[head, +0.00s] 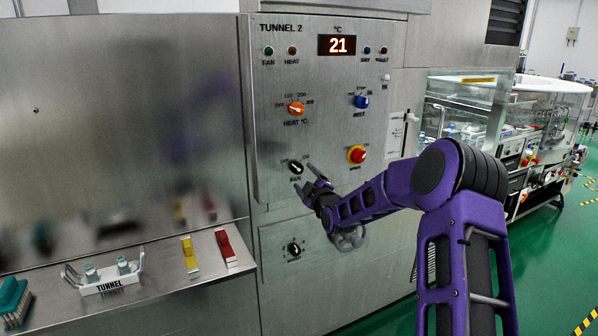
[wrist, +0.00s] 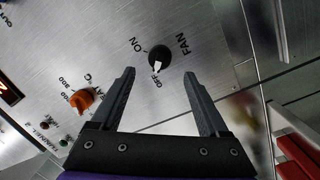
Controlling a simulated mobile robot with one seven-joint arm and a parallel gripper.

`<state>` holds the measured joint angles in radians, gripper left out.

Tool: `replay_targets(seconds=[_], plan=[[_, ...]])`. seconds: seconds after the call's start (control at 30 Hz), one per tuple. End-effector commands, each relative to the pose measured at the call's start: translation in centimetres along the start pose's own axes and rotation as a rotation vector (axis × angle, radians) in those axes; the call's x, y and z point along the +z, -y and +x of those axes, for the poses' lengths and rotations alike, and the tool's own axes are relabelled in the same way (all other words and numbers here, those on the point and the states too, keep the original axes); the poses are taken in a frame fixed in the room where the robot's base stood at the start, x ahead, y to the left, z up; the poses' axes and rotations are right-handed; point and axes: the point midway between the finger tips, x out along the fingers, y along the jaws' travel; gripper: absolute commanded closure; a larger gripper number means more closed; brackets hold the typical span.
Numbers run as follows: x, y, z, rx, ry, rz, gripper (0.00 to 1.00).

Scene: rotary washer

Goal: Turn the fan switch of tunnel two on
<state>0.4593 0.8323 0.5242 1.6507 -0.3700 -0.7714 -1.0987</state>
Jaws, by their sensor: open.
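The fan switch (head: 296,168) is a black rotary knob low on the steel Tunnel 2 panel. It also shows in the wrist view (wrist: 159,55), beside the labels ON, OFF and FAN. Its white pointer is toward the OFF label. My gripper (head: 312,180) is close to the switch, at its lower right in the head view. In the wrist view my gripper (wrist: 159,73) is open and empty, its two fingers apart on either side of the line to the knob. The knob appears just beyond the fingertips, not visibly touched.
Another black knob (head: 294,249) is on the lower panel. A steel shelf (head: 150,290) at left holds small items. Green floor is at right.

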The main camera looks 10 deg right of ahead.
Motion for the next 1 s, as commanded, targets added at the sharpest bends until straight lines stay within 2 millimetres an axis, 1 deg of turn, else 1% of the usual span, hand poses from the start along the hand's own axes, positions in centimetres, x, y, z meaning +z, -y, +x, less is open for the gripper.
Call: replay_targets(seconds=[0.03,0.1,0.2,0.33,0.5,0.8,0.83,0.87,1.0], plan=[[-0.1,0.0,0.9,0.001,-0.001,0.002,0.22],[0.0,0.0,2.1,0.001,-0.001,0.001,0.22],[0.0,0.0,3.5,0.001,-0.001,0.001,0.22],[-0.1,0.0,4.8,0.001,-0.002,0.000,0.22],[0.0,0.0,5.7,0.000,0.000,-0.001,0.22],[0.0,0.0,5.9,0.000,0.000,-0.001,0.22],[0.0,0.0,5.9,0.000,0.000,-0.001,0.24],[0.0,0.0,5.9,0.000,0.000,-0.001,0.29],[0.0,0.0,5.9,0.000,0.000,-0.001,0.54]])
